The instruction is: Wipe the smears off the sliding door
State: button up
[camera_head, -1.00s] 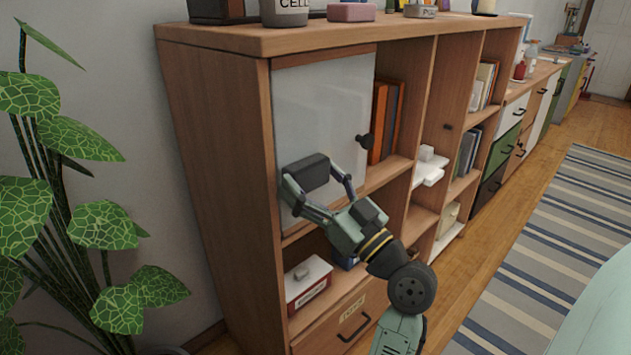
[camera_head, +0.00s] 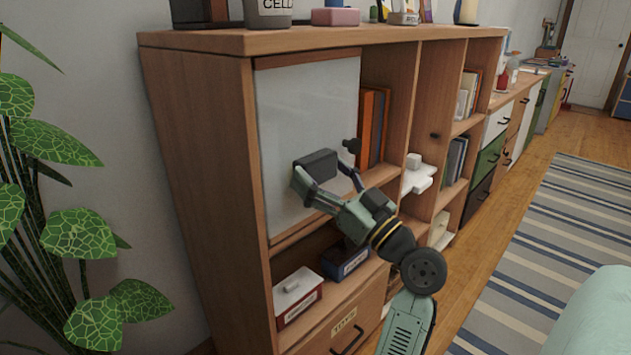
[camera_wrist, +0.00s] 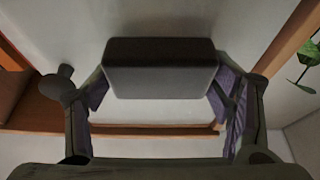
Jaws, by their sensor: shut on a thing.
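The white sliding door (camera_head: 305,105) covers the upper left compartment of the wooden shelf unit. Its dark round knob (camera_head: 352,146) is on the right edge, and shows in the wrist view (camera_wrist: 55,86). I cannot make out clear smears on the panel. My gripper (camera_head: 325,175) is shut on a dark grey block-shaped eraser (camera_head: 316,170) in front of the lower part of the door. In the wrist view the eraser (camera_wrist: 160,68) sits between both fingers, against or very close to the panel; I cannot tell whether it touches. It hides part of the door.
Books (camera_head: 372,128) stand in the open compartment right of the door. A white object (camera_head: 418,175) juts from a shelf. Boxes (camera_head: 297,295) sit below. Items line the cabinet top (camera_head: 250,40). A plant (camera_head: 70,235) stands left; open floor and a striped rug (camera_head: 560,220) lie right.

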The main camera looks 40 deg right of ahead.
aim_at(286, 170)
jog(key=shift+w+d+b, duration=0.15)
jog(key=shift+d+b, duration=0.3)
jog(key=shift+d, duration=0.75)
jog(key=shift+f+b, duration=0.1)
jog(key=shift+b, duration=0.2)
jog(key=shift+s+a+b, duration=0.2)
jog(key=shift+a+b, duration=0.25)
jog(key=shift+a, duration=1.55)
jog(key=shift+s+a+b, duration=0.2)
jog(key=shift+a+b, duration=0.2)
jog(key=shift+a, duration=1.6)
jog(key=s+b, duration=0.1)
jog(key=s, duration=0.5)
jog(key=shift+d, duration=0.25)
jog(key=shift+s, duration=0.1)
